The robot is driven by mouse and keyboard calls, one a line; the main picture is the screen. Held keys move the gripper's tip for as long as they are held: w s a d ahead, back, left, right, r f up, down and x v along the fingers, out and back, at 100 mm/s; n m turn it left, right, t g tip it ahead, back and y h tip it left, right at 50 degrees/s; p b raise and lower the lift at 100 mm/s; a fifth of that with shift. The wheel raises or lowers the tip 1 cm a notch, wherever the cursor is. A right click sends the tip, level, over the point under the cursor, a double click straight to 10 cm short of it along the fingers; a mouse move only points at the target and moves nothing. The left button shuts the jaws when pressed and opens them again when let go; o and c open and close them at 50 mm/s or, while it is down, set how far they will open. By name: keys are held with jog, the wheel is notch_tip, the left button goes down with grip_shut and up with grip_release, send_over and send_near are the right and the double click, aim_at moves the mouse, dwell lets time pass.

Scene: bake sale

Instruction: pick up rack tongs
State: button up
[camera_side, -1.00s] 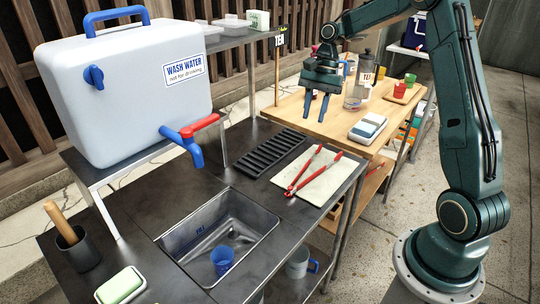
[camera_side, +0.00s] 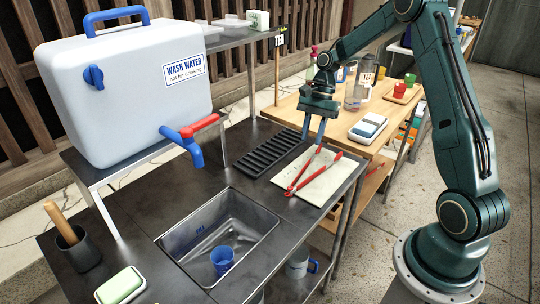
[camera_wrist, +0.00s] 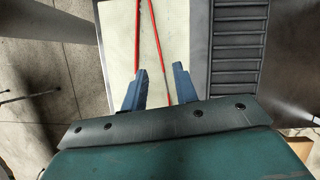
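The rack tongs (camera_side: 294,187) have red arms and lie spread on a pale board (camera_side: 327,184) on the dark metal counter. In the wrist view, the red arms of the tongs (camera_wrist: 157,45) run up the pale board (camera_wrist: 121,57). My gripper (camera_side: 313,140) is above the far end of the board and the tongs' handle ends, pointing down. In the wrist view, my gripper (camera_wrist: 159,76) has its blue fingers apart with nothing held. One red arm passes between the fingertips in that view; the other ends near the left finger. The height gap is hard to judge.
A black slotted rack (camera_side: 268,152) lies just left of the board. A sink (camera_side: 190,243) holding a blue cup (camera_side: 222,260) is in front. A wash water tank (camera_side: 125,90) stands at left. A wooden table (camera_side: 345,127) with a scale (camera_side: 368,128) is behind.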

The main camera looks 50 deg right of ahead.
jog(key=shift+x, duration=1.6)
jog(key=shift+a+f, duration=0.1)
jog(key=shift+f, duration=0.05)
jog(key=shift+x, duration=2.4)
jog(key=shift+s+a, duration=0.1)
jog(key=shift+c, duration=0.4)
grip_shut()
